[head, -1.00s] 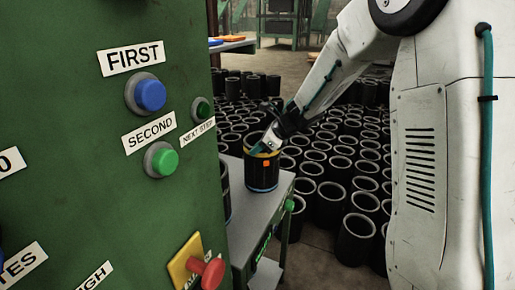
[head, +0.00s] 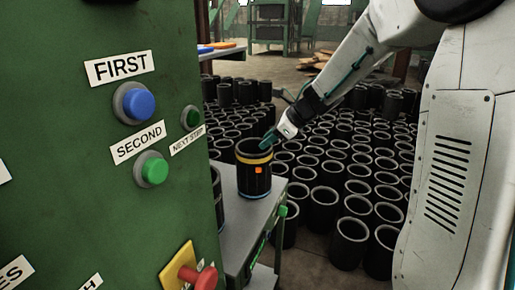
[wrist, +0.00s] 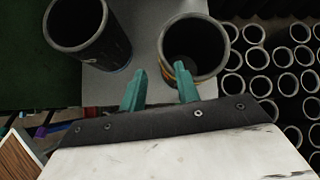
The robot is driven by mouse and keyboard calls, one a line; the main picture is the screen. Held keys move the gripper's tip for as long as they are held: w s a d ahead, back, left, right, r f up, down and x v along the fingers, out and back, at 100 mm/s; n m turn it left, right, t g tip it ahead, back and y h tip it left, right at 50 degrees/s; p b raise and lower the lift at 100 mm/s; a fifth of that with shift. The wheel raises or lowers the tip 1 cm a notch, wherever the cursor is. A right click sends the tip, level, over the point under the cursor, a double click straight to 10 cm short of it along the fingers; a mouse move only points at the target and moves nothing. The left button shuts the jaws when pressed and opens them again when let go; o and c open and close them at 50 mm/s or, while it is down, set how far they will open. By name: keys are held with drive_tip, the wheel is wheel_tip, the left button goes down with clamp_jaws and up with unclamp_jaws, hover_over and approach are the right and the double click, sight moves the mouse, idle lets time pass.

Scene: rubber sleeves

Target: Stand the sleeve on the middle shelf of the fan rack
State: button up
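A black sleeve (head: 254,180) with a yellow band, blue lower band and orange square stands upright on a grey metal surface (head: 234,238). It also shows in the wrist view (wrist: 212,62). My gripper (head: 271,136) is just above and behind its rim in the head view. In the wrist view, the two teal fingers (wrist: 160,90) are apart with nothing held between them. The right finger overlaps the sleeve's near side in the picture; contact cannot be told. I cannot clearly make out a fan rack; a lower level (head: 264,279) shows under the grey surface.
Another black sleeve (wrist: 92,38) stands on the same surface to the left, mostly hidden by the green panel (head: 60,150) in the head view. Many black sleeves (head: 352,240) crowd the floor to the right. Buttons and a red knob (head: 198,278) stick out from the panel.

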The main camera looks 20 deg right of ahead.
drive_tip(key=d+r+m+t+h, duration=0.3)
drive_tip(key=r+m+t+h, duration=0.25)
drive_tip(key=r+m, duration=0.65)
drive_tip(key=s+d+r+m+h, duration=0.35)
drive_tip(key=s+m, duration=0.25)
drive_tip(key=m, duration=0.6)
drive_tip(key=s+f+m+g+h, duration=0.1)
drive_tip(key=s+f+m+g, duration=0.2)
drive_tip(key=s+m, duration=0.45)
drive_tip(key=s+f+m+g+h, duration=0.1)
drive_tip(key=s+f+m+g, duration=0.15)
drive_tip(key=s+m, duration=0.55)
drive_tip(key=s+a+f+m+g+y, duration=0.2)
drive_tip(key=s+a+f+m, duration=0.1)
drive_tip(key=s, duration=0.4)
drive_tip(key=s+a+f+m+g+y, duration=0.2)
drive_tip(key=s+a+f+m+g, duration=0.1)
drive_tip(key=s+a, duration=0.3)
drive_tip(key=shift+s+a+f+m+y, duration=0.15)
drive_tip(key=shift+s+a+m+y, duration=0.2)
drive_tip(key=shift+s+m, duration=0.6)
drive_tip(key=shift+s+n, duration=0.2)
drive_tip(key=shift+n, duration=0.1)
drive_tip(key=shift+c, duration=0.3)
